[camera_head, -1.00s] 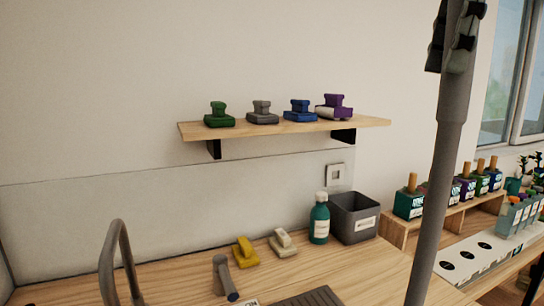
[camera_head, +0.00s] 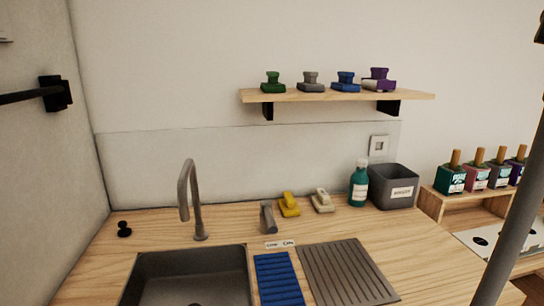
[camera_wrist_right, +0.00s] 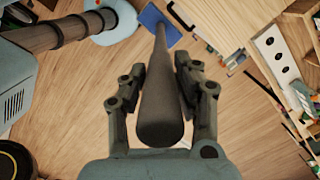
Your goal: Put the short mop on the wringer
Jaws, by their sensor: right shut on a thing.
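My right gripper (camera_wrist_right: 160,85) is shut on the dark grey handle of the short mop (camera_wrist_right: 158,108). The thick handle end points at the right wrist camera, and the handle runs away to a flat blue head (camera_wrist_right: 160,24) over the wooden floor. In the head view the handle (camera_head: 513,225) slants down the right edge, and only a dark bit of the gripper shows above it. My left gripper is not in view. I cannot make out a wringer for certain in either view.
The counter holds a dark sink (camera_head: 190,262), a tap (camera_head: 187,190), a blue ribbed mat (camera_head: 278,280), a grey ribbed drainer (camera_head: 346,272), a teal bottle (camera_head: 358,188) and a grey bin (camera_head: 393,186). A wall shelf (camera_head: 330,95) bears several coloured stamp-like things. Bare floor shows in the wrist view.

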